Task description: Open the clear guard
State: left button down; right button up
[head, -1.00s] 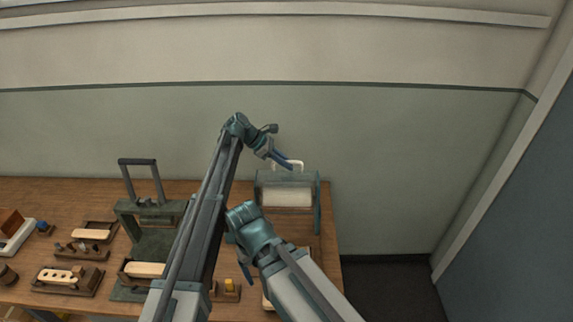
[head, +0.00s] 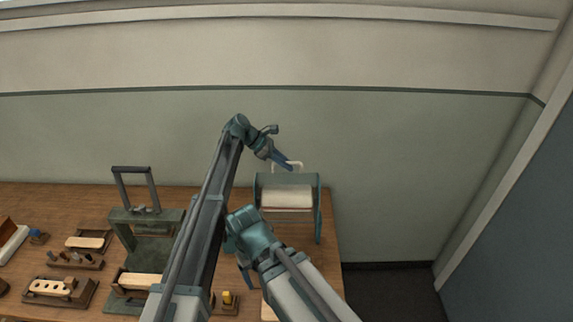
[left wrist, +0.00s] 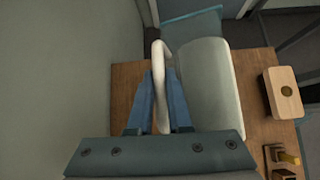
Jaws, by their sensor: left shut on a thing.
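The machine with the clear guard stands at the right end of the bench, with teal side plates (head: 319,210) and a pale roller (head: 287,196) between them. The roller also shows in the left wrist view (left wrist: 208,85). A white bar handle (head: 298,164) rises at the top back of the guard; the clear pane itself is hard to make out. My left gripper (head: 284,161) is shut on this handle, which runs between its blue fingers in the left wrist view (left wrist: 161,88). My right gripper (head: 247,276) hangs low in front of the machine, partly hidden by its arm; its jaws are unclear.
A green press with a dark upright handle (head: 134,170) stands left of my left arm. Several wooden holders and brush blocks (head: 62,287) lie on the bench at left. A pale block with a hole (left wrist: 283,92) lies near the machine. The wall is close behind.

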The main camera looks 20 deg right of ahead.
pick_arm(q)
jog(key=c, duration=0.8)
grip_release()
jog(key=shift+c, duration=0.2)
jog(key=shift+r, duration=0.15)
jog(key=p+v, duration=0.9)
jog(key=v, duration=0.4)
jog(key=shift+a+r+p, duration=0.15)
jog(key=shift+a+p, duration=0.1)
jog(key=shift+p, duration=0.15)
jog(key=shift+w, duration=0.1)
jog(key=s+a+f+m+t+y, duration=0.1)
jog(key=s+a+f+m+y, duration=0.3)
jog(key=s+a, duration=0.65)
jog(key=s+a+m+t+y, duration=0.15)
jog(key=s+a+m, duration=0.35)
jog(key=s+a, duration=0.55)
jog(key=s+a+f+m+y, duration=0.25)
jog(key=s+a+m, duration=0.25)
jog(key=s+a, duration=0.55)
jog(key=s+d+f+m+y+b, duration=0.1)
jog(key=s+d+f+m+b, duration=0.1)
jog(key=d+f+b, duration=0.4)
jog(key=s+d+f+m+y+b, duration=0.1)
jog(key=s+d+f+b, duration=0.3)
jog(key=f+b, duration=0.7)
jog(key=shift+d+m+g, duration=0.35)
jog(key=shift+d+m, duration=0.25)
jog(key=shift+d, duration=0.65)
